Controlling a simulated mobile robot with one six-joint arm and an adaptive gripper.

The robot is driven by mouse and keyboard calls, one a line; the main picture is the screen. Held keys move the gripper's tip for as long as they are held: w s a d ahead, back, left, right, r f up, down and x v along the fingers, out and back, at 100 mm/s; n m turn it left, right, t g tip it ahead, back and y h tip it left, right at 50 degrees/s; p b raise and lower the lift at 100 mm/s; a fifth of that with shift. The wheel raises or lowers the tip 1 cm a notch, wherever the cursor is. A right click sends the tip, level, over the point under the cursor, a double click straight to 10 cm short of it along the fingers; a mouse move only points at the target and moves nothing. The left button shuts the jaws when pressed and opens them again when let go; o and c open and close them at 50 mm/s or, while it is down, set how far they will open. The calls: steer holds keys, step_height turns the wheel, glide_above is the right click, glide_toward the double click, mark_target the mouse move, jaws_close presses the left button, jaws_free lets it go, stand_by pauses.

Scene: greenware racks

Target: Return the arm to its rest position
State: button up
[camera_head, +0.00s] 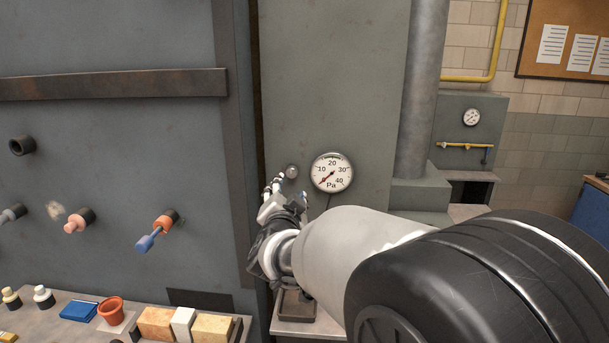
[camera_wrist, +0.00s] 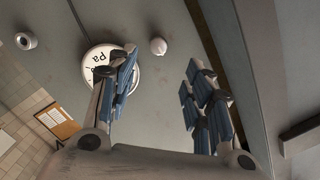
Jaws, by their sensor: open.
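My gripper (camera_head: 287,190) is in front of the grey cabinet wall, just left of and below the round white pressure gauge (camera_head: 332,172) marked Pa. My arm reaches in from the lower right. In the wrist view my gripper (camera_wrist: 160,95) has its two fingers apart with nothing between them. The gauge (camera_wrist: 97,62) shows there partly behind the left finger. A small round knob (camera_head: 292,171) sits on the wall at the fingertips in the head view. It shows in the wrist view (camera_wrist: 158,46) beyond the gap between the fingers. I cannot tell whether a finger touches it.
Plugs (camera_head: 155,231) stick out of the kiln-like wall at left. A bench (camera_head: 60,302) below holds a terracotta pot (camera_head: 111,309), a blue block (camera_head: 79,311) and tan blocks (camera_head: 156,323). A vertical pipe (camera_head: 421,90) and a second gauge (camera_head: 471,117) stand right of the cabinet.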

steer(key=s+d+n+g+y, duration=0.4)
steer(key=s+d, duration=0.3)
steer(key=s, duration=0.4)
steer(key=s+d+f+n+g+h, duration=0.1)
steer(key=s+d, duration=0.4)
steer(key=s, duration=0.5)
steer(key=s+d+f+n+g+h, duration=0.1)
steer(key=s+d+f+g, duration=0.3)
steer(key=s, duration=0.6)
steer(key=s+d+f+n+g+h, duration=0.1)
steer(key=s+d+f+g+h, duration=0.1)
steer(key=s+d+f, duration=0.4)
steer(key=s+g, duration=0.1)
steer(key=s, duration=0.4)
steer(key=shift+f+n+h, duration=0.25)
steer(key=shift+n+h, duration=0.15)
